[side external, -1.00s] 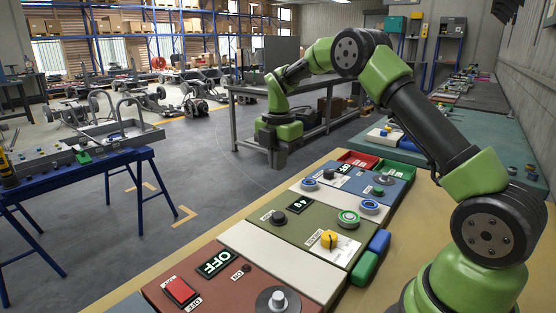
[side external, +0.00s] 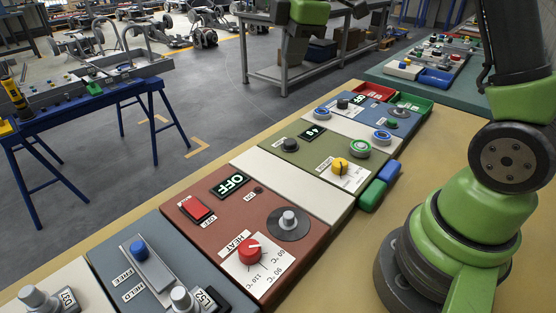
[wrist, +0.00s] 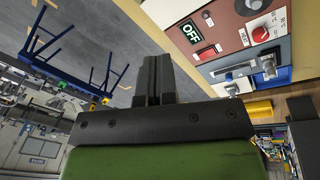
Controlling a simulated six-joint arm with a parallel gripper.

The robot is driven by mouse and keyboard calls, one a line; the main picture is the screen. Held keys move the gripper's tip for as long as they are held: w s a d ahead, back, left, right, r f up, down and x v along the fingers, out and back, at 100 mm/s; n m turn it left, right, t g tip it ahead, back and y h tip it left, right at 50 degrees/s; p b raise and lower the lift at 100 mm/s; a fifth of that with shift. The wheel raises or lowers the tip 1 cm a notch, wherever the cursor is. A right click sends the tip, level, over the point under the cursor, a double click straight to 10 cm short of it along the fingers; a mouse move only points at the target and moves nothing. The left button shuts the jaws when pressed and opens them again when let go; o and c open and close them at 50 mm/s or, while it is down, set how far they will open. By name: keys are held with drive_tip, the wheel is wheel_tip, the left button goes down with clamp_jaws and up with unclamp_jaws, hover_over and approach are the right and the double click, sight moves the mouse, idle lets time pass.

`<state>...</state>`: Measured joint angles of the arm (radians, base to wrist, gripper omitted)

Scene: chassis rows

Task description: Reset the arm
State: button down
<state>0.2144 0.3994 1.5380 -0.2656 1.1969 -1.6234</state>
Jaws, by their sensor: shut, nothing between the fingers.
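My gripper (wrist: 152,80) is shut and empty in the wrist view, its two dark fingers together in front of the green hand. In the side view, green and dark parts at the end of my arm show at the top edge, above the floor beyond the bench; much of the arm is cut off there. The row of control panels lies on the bench. The red-brown panel (side external: 318,232) has a red switch (side external: 195,209), an OFF display (side external: 232,185) and a red HEAT knob (side external: 249,251). My fingers look apart from every control.
A green panel (side external: 330,148) and a blue panel lie farther along. A grey-blue panel with a blue-knobbed slider (side external: 138,250) lies nearer. Red and green trays (side external: 414,107) stand at the far end. A blue trestle table (side external: 92,120) stands left across open floor.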

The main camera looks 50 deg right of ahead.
drive_tip(key=s+a+r+m+t, duration=0.1)
drive_tip(key=s+a+m, duration=0.2)
drive_tip(key=s+m, duration=0.2)
drive_tip(key=s+a+r+m+t+y, duration=0.1)
drive_tip(key=s+a+r+m+t, duration=0.1)
drive_tip(key=s+m, duration=0.3)
drive_tip(key=s+a+r+m+t, duration=0.1)
drive_tip(key=s+a+m, duration=0.3)
drive_tip(key=s, duration=0.6)
drive_tip(key=shift+a+r+m+t+y, duration=0.15)
drive_tip(key=shift+r+m+t+y, duration=0.25)
drive_tip(key=shift+m, duration=0.6)
drive_tip(key=shift+s+f, duration=0.1)
